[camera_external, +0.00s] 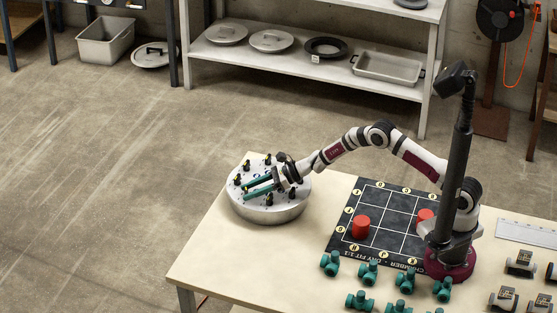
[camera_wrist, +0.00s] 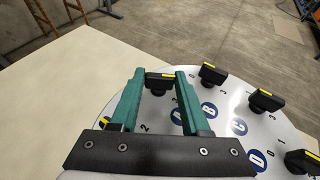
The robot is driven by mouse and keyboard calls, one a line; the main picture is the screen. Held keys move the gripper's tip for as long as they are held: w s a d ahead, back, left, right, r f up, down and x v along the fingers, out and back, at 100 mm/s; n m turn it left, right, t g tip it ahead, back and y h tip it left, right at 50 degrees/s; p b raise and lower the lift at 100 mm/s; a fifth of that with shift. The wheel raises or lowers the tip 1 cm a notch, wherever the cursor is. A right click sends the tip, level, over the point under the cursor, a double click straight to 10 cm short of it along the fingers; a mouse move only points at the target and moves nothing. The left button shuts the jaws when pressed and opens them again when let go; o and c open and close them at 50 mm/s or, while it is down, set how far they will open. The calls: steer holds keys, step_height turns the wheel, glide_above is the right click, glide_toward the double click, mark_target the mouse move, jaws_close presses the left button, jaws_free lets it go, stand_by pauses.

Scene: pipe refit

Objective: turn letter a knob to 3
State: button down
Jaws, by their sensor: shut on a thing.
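A round grey metal dial plate (camera_external: 268,212) stands on the table's left end with several black knobs on its top face. In the wrist view, my gripper (camera_wrist: 161,74) has its two green fingers on either side of a black knob with a yellow mark (camera_wrist: 160,82), shut on it. A partly hidden blue letter label beside it seems to be the A. Its yellow mark runs roughly left to right in the picture. Blue labels B (camera_wrist: 208,110), C (camera_wrist: 238,127) and D (camera_wrist: 257,161) show to the right. The number the held knob points at is unclear.
Other knobs (camera_wrist: 212,74) stand close on the right, another (camera_wrist: 264,101) beyond. A black grid board (camera_external: 382,222) with red cylinders (camera_external: 361,227) lies right of the dial plate. Several green pipe fittings (camera_external: 368,272) lie in front. Bare table shows left of my gripper.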

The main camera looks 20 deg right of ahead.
steer(key=shift+c, duration=1.9)
jaws_free()
steer(key=v, duration=1.5)
steer(key=shift+s+d, duration=0.1)
steer(key=shift+d, duration=0.35)
steer(key=shift+r, duration=0.2)
steer(key=x, duration=1.6)
steer(key=shift+r, duration=0.15)
